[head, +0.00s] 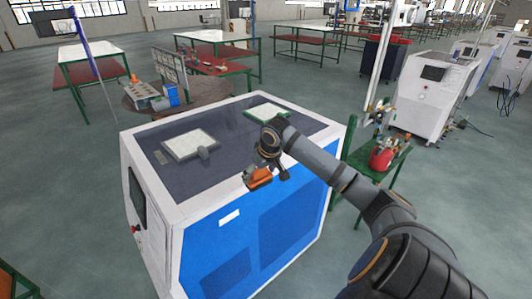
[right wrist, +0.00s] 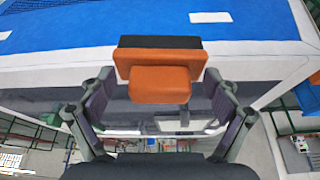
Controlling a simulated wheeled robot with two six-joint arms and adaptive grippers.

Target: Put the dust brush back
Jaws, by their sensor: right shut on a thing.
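The dust brush (head: 258,177) has an orange body and a dark strip of bristles. It is at the top front edge of the white and blue generator cabinet (head: 250,236). My right gripper (head: 268,166) is shut on it. In the right wrist view the brush (right wrist: 160,84) sits ahead of the two fingers (right wrist: 160,108), dark strip on the far side, blue panel behind. I cannot tell whether the brush touches the cabinet. My left gripper is not in view.
The cabinet's dark top carries a light square plate (head: 190,144) and a green-edged plate (head: 268,113). A round brown table (head: 212,92) with tools stands behind left. A green stand (head: 372,165) with a red item (head: 381,159) is right of the cabinet.

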